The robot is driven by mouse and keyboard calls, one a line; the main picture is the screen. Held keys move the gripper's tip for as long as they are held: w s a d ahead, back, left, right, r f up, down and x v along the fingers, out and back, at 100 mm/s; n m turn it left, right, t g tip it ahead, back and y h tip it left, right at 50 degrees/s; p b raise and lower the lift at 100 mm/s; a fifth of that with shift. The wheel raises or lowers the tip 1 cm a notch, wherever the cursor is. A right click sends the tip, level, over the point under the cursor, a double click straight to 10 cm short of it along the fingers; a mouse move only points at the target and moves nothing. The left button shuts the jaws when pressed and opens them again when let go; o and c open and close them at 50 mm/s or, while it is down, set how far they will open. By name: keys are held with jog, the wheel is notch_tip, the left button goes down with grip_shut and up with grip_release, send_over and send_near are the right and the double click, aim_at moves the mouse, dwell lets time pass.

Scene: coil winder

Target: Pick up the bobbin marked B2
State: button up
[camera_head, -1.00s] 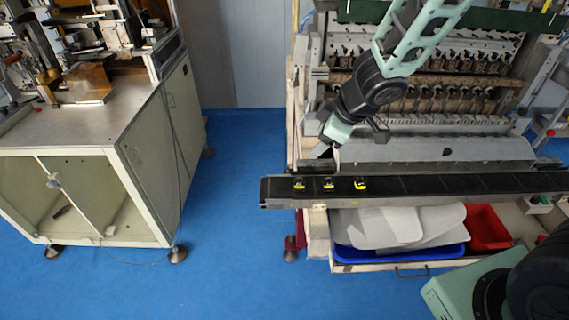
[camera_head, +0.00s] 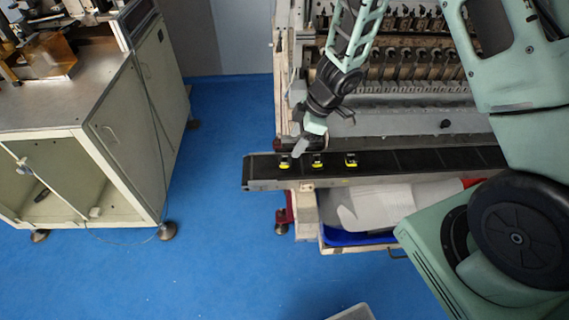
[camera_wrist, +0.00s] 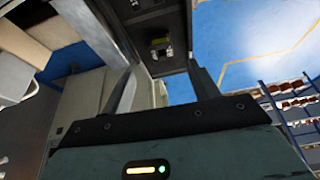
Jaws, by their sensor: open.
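Three small black-and-yellow bobbins stand in a row at the left part of a black belt (camera_head: 420,161): a left one (camera_head: 285,162), a middle one (camera_head: 318,161) and a right one (camera_head: 351,160). Their markings are too small to read, so I cannot tell which is B2. My gripper (camera_head: 300,148) is above the belt's back edge, close to the left bobbin. In the wrist view my gripper (camera_wrist: 163,85) is open and empty, and one bobbin (camera_wrist: 161,46) shows on the belt beyond the gap between the fingers.
The winding machine (camera_head: 400,75) stands directly behind the belt. Below the belt are white sheets (camera_head: 375,208) in a blue tray (camera_head: 345,238). A cream cabinet (camera_head: 75,170) stands at the left, with clear blue floor (camera_head: 220,180) between.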

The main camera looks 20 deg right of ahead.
aim_at(287, 158)
jog(key=b+x, duration=0.1)
jog(key=x, duration=0.7)
jog(key=shift+s, duration=0.2)
jog(key=c, duration=1.1)
